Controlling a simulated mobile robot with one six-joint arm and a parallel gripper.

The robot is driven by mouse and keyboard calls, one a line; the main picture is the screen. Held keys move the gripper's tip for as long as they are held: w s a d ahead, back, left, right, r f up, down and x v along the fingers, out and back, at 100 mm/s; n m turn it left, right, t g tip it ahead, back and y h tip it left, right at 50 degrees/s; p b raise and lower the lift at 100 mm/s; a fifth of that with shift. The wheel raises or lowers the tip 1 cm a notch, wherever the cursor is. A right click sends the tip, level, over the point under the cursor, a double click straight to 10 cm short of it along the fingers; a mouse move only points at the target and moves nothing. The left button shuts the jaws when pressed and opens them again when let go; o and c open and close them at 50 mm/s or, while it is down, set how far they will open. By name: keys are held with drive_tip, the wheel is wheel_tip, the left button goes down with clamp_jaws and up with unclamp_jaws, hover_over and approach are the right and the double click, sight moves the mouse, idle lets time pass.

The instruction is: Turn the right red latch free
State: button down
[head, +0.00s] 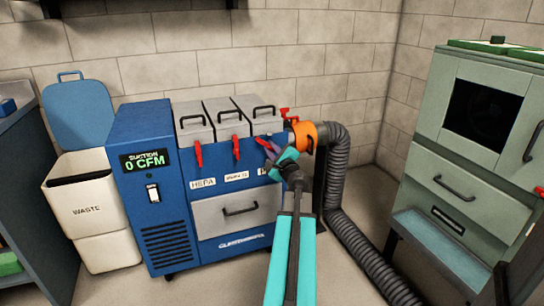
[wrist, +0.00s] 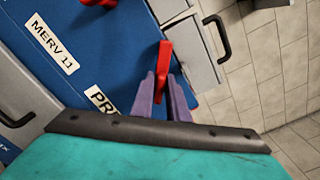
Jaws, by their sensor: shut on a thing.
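The right red latch (head: 262,142) is on the front of the blue suction cabinet, below the rightmost grey filter lid. It slants down to the right, while the left red latch (head: 198,154) and middle red latch (head: 236,147) hang nearly straight down. My gripper (head: 273,152) is shut on the right latch. In the wrist view, the purple fingers (wrist: 164,88) stand on either side of the red latch (wrist: 165,58), and its lower end is between them. My gripper partly hides the right filter label (wrist: 100,98).
An orange collar (head: 303,135) and a black ribbed hose (head: 338,165) are close to the right of my gripper. A grey drawer (head: 222,214) is below the labels. A waste bin (head: 85,205) stands left, a green cabinet (head: 480,140) right.

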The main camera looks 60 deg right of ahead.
drive_tip(key=n+b, duration=0.2)
drive_tip(key=f+n+b, duration=0.1)
drive_tip(key=n+b, duration=0.1)
drive_tip(key=b, duration=0.1)
drive_tip(key=shift+s+b, duration=0.1)
drive_tip(key=shift+b, duration=0.2)
drive_tip(key=n+b, duration=0.3)
drive_tip(key=shift+r, duration=0.1)
drive_tip(key=shift+n, duration=0.3)
drive_tip(key=c, duration=1.8)
unclamp_jaws()
drive_tip(key=shift+c, duration=0.2)
drive_tip(key=shift+r, duration=0.1)
drive_tip(key=shift+a, duration=0.1)
